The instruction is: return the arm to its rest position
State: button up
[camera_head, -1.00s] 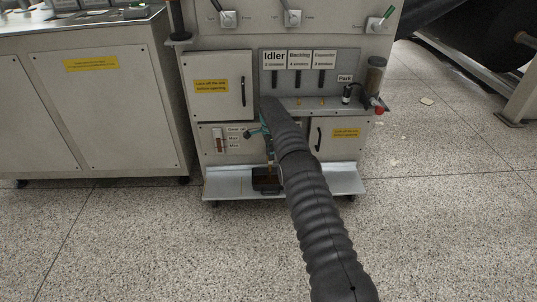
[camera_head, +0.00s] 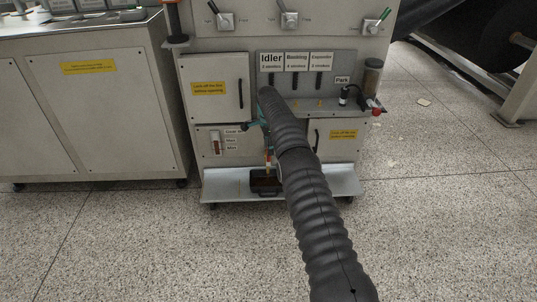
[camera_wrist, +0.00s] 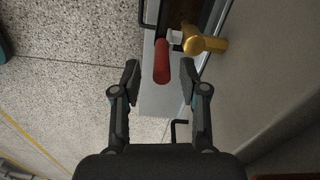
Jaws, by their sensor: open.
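My arm, in a black ribbed sleeve, reaches from the bottom right of the head view up to the front of the grey machine cabinet (camera_head: 215,168). My gripper (camera_wrist: 158,82) is open in the wrist view, with its two dark fingers apart and nothing gripped. A red handle (camera_wrist: 161,62) on a brass valve (camera_wrist: 204,42) lies just beyond and between the fingertips, and no contact shows. In the head view the gripper is mostly hidden by the arm; a teal part of it shows left of the sleeve.
A black tray (camera_head: 265,181) stands on the cabinet's low shelf (camera_head: 225,184). Another grey cabinet (camera_head: 110,120) stands at left. The speckled floor (camera_head: 440,230) at right is mostly clear.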

jog(key=shift+r, duration=1.05)
jog(key=shift+r, duration=0.25)
jog(key=s+d+r+n+t, duration=0.1)
jog(key=s+d+r+n, duration=0.1)
jog(key=s+r, duration=0.6)
jog(key=s+d+r+n+t, duration=0.1)
jog(key=s+d+r+n, duration=0.2)
jog(key=r, duration=0.9)
jog(key=s+d+r+n+t, duration=0.1)
jog(key=s+r+n, duration=0.1)
jog(key=s+r, duration=0.65)
jog(key=s+d+r+n, duration=0.25)
jog(key=s+r, duration=0.25)
jog(key=s, duration=0.5)
jog(key=s+d+f+n+t, duration=0.1)
jog(key=s+f+n, duration=0.2)
jog(key=s, duration=1)
jog(key=s+f+n+t, duration=0.1)
jog(key=s+f+n, duration=0.2)
jog(key=s, duration=1)
jog(key=shift+d+f+t, duration=0.3)
jog(key=shift+d+f, duration=0.1)
jog(key=shift+f, duration=0.55)
